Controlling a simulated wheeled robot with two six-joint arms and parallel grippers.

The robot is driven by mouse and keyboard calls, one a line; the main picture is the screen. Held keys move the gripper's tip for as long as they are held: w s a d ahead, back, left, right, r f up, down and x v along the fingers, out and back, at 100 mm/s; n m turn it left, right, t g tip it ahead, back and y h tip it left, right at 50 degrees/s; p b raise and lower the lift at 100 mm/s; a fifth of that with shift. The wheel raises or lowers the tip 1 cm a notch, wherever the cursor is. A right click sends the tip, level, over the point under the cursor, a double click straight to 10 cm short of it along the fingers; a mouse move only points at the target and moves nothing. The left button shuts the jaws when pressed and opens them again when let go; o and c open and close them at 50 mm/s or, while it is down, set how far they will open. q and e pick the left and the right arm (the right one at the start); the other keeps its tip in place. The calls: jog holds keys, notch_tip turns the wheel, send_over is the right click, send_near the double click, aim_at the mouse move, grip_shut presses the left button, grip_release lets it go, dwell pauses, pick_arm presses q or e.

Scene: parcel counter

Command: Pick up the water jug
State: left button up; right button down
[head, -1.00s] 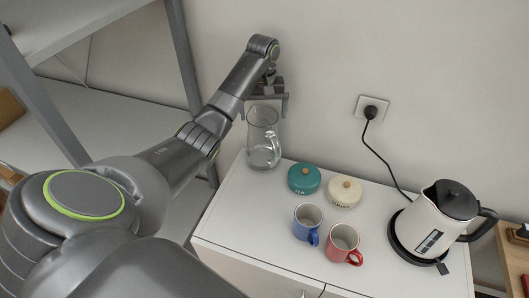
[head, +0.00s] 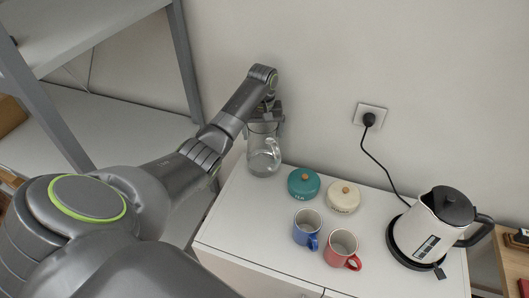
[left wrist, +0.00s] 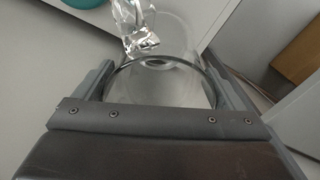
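The clear glass water jug (head: 264,160) stands upright at the back left corner of the white counter (head: 237,215). My left gripper (head: 265,123) is at the jug's top, pointing down, with one finger on each side of it. In the left wrist view, the jug's round rim (left wrist: 160,60) lies between the two spread fingers of the left gripper (left wrist: 162,82). The glass handle (left wrist: 138,28) is on the far side there. The fingers are close to the glass; I cannot tell whether they touch it. My right gripper is not in view.
A teal lidded jar (head: 303,184) and a cream lidded jar (head: 343,196) stand right of the jug. A blue mug (head: 307,230) and a red mug (head: 341,249) are in front. A kettle (head: 432,225) stands at the right. A grey shelf (head: 110,125) is at the left.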

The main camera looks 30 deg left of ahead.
pick_arm(q)
jog(key=c, duration=0.7)
jog(key=shift+w+r, duration=0.1)
jog(key=shift+w, duration=0.05)
jog(key=shift+c, duration=1.1)
jog(key=shift+r, duration=0.15)
